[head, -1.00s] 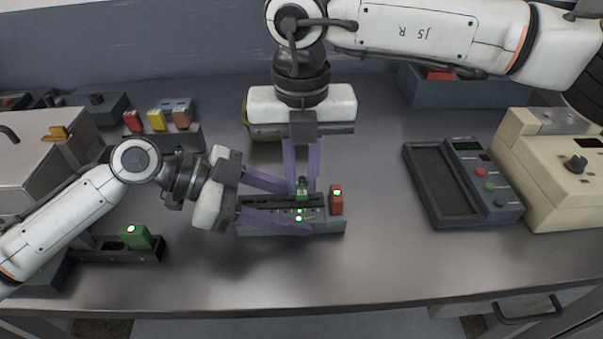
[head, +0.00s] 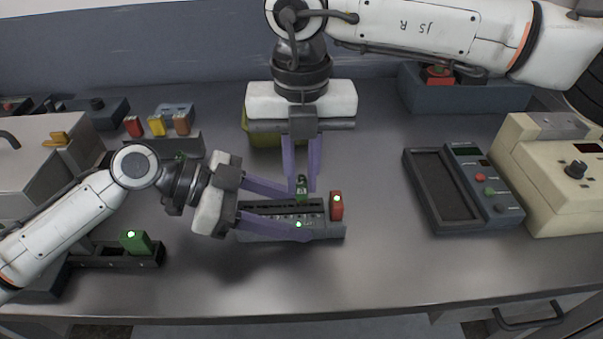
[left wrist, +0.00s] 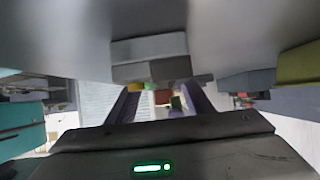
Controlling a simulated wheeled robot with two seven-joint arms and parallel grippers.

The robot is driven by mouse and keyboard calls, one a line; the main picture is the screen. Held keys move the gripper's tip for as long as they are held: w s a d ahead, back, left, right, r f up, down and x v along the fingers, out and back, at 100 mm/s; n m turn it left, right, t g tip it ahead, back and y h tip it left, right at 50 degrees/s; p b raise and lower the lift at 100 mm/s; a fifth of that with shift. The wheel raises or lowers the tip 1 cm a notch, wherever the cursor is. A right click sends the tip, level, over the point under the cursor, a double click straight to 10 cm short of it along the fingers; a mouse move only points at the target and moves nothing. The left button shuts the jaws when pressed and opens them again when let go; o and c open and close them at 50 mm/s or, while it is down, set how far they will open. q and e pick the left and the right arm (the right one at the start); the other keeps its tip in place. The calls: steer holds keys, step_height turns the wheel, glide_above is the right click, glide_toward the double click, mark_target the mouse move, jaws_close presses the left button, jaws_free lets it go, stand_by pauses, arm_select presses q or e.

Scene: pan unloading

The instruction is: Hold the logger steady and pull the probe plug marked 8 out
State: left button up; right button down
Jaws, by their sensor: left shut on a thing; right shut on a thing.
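The logger (head: 270,234) is a long grey block with a slotted top, standing on the bench in the middle of the head view. My left gripper (head: 298,217) is shut across it, one finger along its far side and one along its near side. My right gripper (head: 300,191) comes from above and is shut on a small green plug (head: 302,186) over the logger's right half. The plug's mark is too small to read, and whether its lower end is clear of the slot cannot be told. A red plug (head: 336,207) stands upright at the logger's right end.
A dark holder (head: 90,261) with another green plug (head: 137,243) is at the left. Red, yellow and brown plugs (head: 157,126) stand in a rack behind it. A dark tray unit (head: 408,190) and a beige instrument (head: 520,165) are at the right. The front bench is clear.

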steer(key=shift+w+r, duration=0.1)
steer(key=shift+r, duration=1.15)
arm_select(q)
steer(key=o, duration=1.4)
steer(key=shift+a, duration=0.1)
steer(key=v, duration=1.1)
steer(key=shift+a+r, duration=0.15)
steer(key=shift+a, duration=0.25)
